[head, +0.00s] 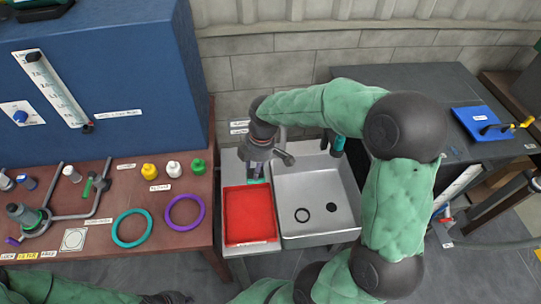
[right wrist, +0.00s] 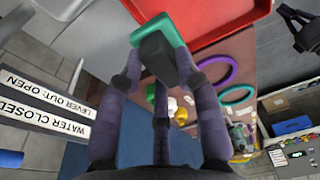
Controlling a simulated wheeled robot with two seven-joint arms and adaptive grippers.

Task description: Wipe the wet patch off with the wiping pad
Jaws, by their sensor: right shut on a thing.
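My right gripper (head: 257,168) points down at the far edge of the red tray (head: 250,214), left of the sink. It is shut on the wiping pad, a dark block with a teal strip (right wrist: 158,38). In the head view only a bit of teal shows under the fingers. In the right wrist view the pad overlaps the tray's red rim (right wrist: 215,22); I cannot tell whether they touch. I cannot make out a wet patch. My left gripper (head: 168,297) is cut off at the bottom edge, its fingers unclear.
A tap (head: 284,157) stands close right of the gripper. The left bench holds purple (head: 203,213) and teal rings and small bottles. A blue cabinet (head: 160,60) stands behind.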

